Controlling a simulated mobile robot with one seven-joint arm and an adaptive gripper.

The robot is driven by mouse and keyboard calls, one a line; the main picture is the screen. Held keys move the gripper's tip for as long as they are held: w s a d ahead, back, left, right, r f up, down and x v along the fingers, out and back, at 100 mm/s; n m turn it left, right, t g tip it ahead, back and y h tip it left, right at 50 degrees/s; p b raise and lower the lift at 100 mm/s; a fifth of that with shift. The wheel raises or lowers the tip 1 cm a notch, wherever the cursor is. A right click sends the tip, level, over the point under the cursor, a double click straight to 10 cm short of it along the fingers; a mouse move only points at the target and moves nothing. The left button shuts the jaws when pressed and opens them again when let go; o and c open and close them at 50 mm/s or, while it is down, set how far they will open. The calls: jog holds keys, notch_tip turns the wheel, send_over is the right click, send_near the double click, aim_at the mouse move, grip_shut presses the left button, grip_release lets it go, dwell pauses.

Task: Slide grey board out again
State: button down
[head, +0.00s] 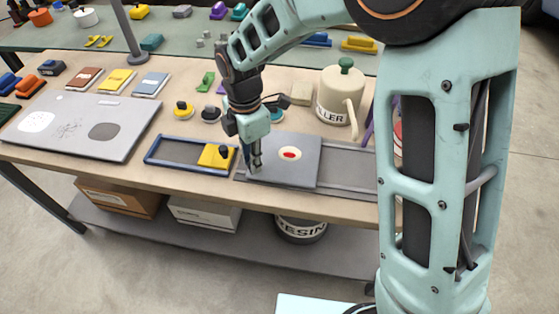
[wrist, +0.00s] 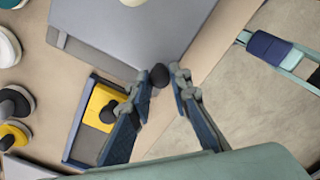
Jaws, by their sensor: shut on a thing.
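The grey board (head: 298,168), a flat square with a red-and-white oval mark, lies over a long grey track (head: 350,168) on the workbench. It also fills the top of the wrist view (wrist: 150,25). My gripper (head: 254,167) points down at the board's left edge. In the wrist view my gripper (wrist: 166,74) has its fingertips around a dark round knob (wrist: 159,76) at the board's near edge. The fingers hide part of the knob, and its joint to the board is not clear.
A blue-framed tray (head: 150,160) with a yellow knobbed block (head: 215,156) lies just left of the board. A cream watering can (head: 338,100) stands behind it. A large light-grey panel (head: 85,122) covers the bench's left. Yellow and dark knobs (head: 183,109) sit behind the tray.

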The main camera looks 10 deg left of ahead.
jog(key=shift+a+r, duration=0.1)
jog(key=shift+a, duration=1.4)
jog(key=c, duration=1.8)
grip_release()
jog(key=shift+a, duration=0.15)
jog(key=shift+o, duration=0.2)
jog(key=shift+d, duration=0.2)
notch_tip(320, 180, up, 12)
